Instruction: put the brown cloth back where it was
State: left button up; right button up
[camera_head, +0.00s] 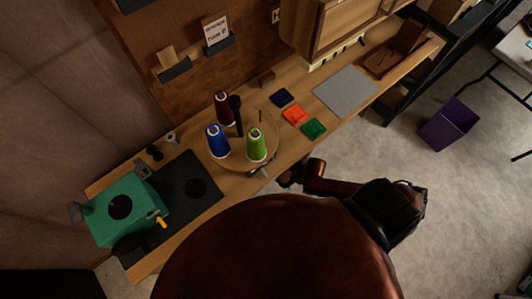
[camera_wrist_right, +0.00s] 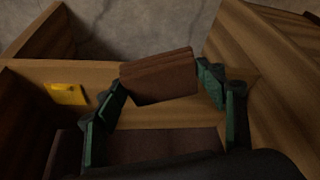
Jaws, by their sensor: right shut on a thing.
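The brown cloth (camera_wrist_right: 160,76) shows in the right wrist view as a folded, layered slab. My right gripper (camera_wrist_right: 163,88) is shut on it, with a green-padded finger at each side. The cloth is in front of a wooden crosspiece (camera_wrist_right: 75,70) of an open wooden box with compartments; I cannot tell whether it touches the wood. My left gripper is not in view.
A grey mat (camera_head: 345,91) lies farther right. A yellow label (camera_wrist_right: 66,94) is on the box wood. A purple bin (camera_head: 452,124) stands on the floor.

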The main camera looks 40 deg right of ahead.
pick_arm(q)
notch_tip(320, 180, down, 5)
jog(key=b, duration=0.5)
pick_arm(e)
jog(key=w+f, duration=0.1)
jog(key=w, duration=0.3)
jog(key=w+f, duration=0.1)
jog(key=w, duration=0.4)
jog(key=w+a+f, duration=0.1)
jog(key=w, duration=0.4)
jog(key=shift+w+f, duration=0.1)
notch_tip(320, 180, down, 4)
jog(key=shift+w+r+b, duration=0.1)
jog(key=shift+w+b, duration=0.05)
jog(key=shift+b, duration=0.8)
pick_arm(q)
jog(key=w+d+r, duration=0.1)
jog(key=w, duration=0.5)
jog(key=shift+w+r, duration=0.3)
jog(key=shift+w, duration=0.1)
